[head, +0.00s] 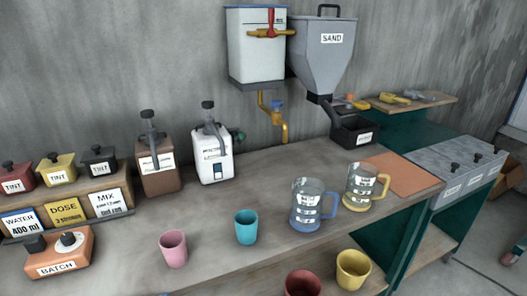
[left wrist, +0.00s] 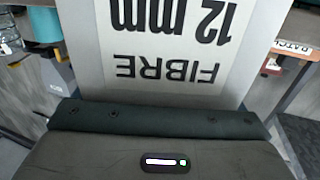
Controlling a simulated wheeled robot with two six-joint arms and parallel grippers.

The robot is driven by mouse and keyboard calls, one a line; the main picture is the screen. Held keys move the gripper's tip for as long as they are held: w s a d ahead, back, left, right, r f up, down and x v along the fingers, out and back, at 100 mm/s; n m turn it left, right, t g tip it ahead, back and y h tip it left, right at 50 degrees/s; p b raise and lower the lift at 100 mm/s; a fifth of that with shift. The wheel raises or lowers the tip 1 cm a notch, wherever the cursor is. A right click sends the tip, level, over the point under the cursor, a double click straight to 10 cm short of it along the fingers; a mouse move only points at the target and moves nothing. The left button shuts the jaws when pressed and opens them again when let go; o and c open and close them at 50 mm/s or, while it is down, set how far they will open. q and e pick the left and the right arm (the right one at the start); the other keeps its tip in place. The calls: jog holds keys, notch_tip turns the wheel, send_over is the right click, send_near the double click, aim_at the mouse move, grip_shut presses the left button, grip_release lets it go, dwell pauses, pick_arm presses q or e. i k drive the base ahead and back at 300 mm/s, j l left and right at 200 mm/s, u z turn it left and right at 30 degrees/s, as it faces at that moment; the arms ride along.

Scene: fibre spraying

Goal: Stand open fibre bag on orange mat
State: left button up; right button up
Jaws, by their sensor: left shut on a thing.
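The fibre bag (left wrist: 175,50) fills the upper middle of the left wrist view. It is a pale bag with a white label reading "12 mm FIBRE", upside down in that picture. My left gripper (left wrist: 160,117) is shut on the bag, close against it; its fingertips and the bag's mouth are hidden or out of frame. The bag does not show in the head view. The flat orange mat (head: 405,175) lies bare at the right end of the bench in the head view. Neither gripper shows in the head view.
The clear jug with a yellow handle (head: 361,187) stands just left of the mat, beside the blue-handled jug (head: 309,207). A dark tray (head: 356,132) under the sand hopper (head: 325,55) is behind it. A grey box with knobs (head: 455,165) stands to the right.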

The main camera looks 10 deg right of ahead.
aim_at(396, 171)
jog(key=l+z, duration=0.1)
jog(key=l, duration=0.3)
jog(key=i+l+z, duration=0.15)
jog(key=l, duration=0.25)
jog(key=l+z, duration=0.1)
jog(key=l, duration=0.3)
jog(key=i+l+z, duration=0.15)
jog(key=l, duration=0.2)
jog(key=i+l+z, duration=0.1)
jog(key=l, duration=0.25)
jog(key=i+l, duration=0.1)
jog(key=l, duration=0.2)
jog(key=i+l, duration=0.1)
jog(key=l, duration=0.25)
jog(key=i+l, duration=0.15)
jog(key=l, duration=0.15)
